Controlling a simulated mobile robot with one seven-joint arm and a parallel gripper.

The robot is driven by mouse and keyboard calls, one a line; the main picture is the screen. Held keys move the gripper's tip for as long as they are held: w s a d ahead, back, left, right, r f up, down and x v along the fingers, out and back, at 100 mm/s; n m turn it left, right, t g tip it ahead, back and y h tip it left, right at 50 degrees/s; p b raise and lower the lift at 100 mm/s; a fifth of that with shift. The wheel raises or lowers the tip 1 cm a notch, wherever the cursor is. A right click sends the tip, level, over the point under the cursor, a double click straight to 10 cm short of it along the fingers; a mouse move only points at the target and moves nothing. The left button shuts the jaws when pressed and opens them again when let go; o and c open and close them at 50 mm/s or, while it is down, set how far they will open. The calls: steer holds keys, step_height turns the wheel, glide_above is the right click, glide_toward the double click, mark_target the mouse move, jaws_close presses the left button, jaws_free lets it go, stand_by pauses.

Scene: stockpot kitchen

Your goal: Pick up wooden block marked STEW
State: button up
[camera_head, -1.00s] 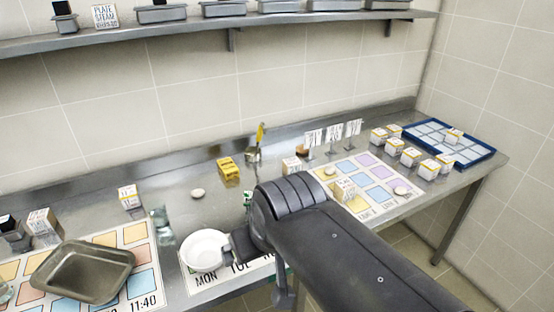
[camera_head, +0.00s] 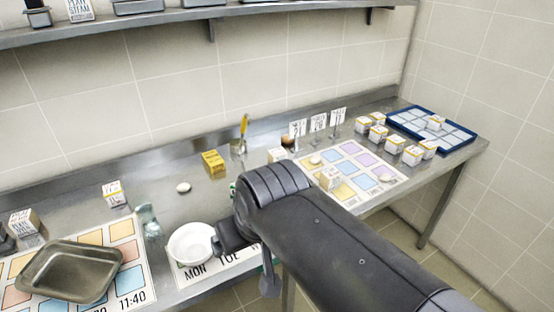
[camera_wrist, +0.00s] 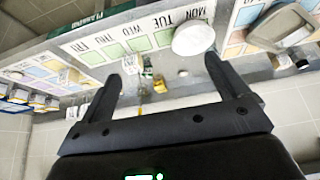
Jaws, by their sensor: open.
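Several small pale blocks with printed labels stand on the steel counter. Their lettering is too small to read, so I cannot tell which is marked STEW. One block (camera_head: 331,179) stands on the pastel-square sheet, one (camera_head: 114,194) is at the left, and a group including one block (camera_head: 412,155) is at the right. A larger labelled block (camera_head: 25,223) stands near the left edge. My gripper (camera_wrist: 170,62) is open in the wrist view, with nothing between its fingers. The white bowl and weekday sheet show beyond it.
The white bowl (camera_head: 191,243) sits on the weekday sheet (camera_head: 240,262). A metal pan (camera_head: 70,271) lies on the left sheet. A yellow box (camera_head: 213,162), standing cards (camera_head: 318,122) and a blue-rimmed tray (camera_head: 470,146) are farther back. A shelf (camera_head: 250,20) runs above.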

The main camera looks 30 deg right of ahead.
steer(key=shift+c, duration=0.9)
